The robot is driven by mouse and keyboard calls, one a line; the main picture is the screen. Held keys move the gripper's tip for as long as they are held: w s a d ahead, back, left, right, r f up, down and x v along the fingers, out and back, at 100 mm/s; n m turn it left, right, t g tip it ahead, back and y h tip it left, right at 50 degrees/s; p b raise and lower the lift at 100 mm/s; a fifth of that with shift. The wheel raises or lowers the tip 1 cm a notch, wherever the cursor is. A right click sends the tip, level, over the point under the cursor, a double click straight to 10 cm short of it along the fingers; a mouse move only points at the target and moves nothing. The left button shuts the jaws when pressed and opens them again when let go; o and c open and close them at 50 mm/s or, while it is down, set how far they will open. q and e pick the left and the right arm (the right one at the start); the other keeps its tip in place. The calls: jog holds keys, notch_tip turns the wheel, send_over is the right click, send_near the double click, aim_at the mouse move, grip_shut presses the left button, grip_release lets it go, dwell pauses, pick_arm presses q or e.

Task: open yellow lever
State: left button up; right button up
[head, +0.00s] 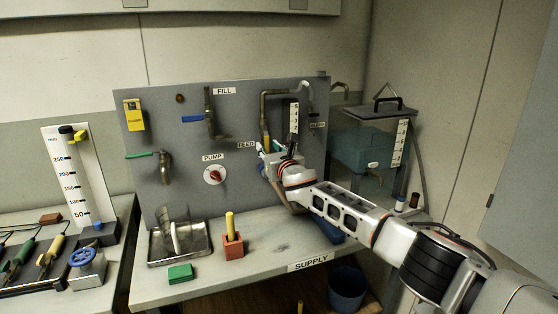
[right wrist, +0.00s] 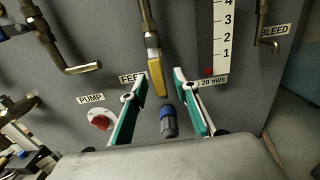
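In the head view the yellow lever (head: 265,141) shows just above my right gripper. My right gripper (right wrist: 161,84) is open, its two teal-lined fingers apart on either side of the lever's lower end. I see gaps between the lever and both fingers. In the head view my right gripper (head: 270,150) is at the grey panel, its fingers partly hidden by its own body. My left gripper is not in view.
A blue-and-grey fitting (right wrist: 168,122) sits below the lever between the fingers. The red PUMP knob (head: 215,175) and a green-handled tap (head: 164,165) are on the panel to the left. A metal tray (head: 180,258) and a red block with a yellow peg (head: 232,244) stand on the bench.

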jog(key=v, duration=1)
jog(key=shift+s, duration=0.2)
jog(key=shift+d, duration=0.1)
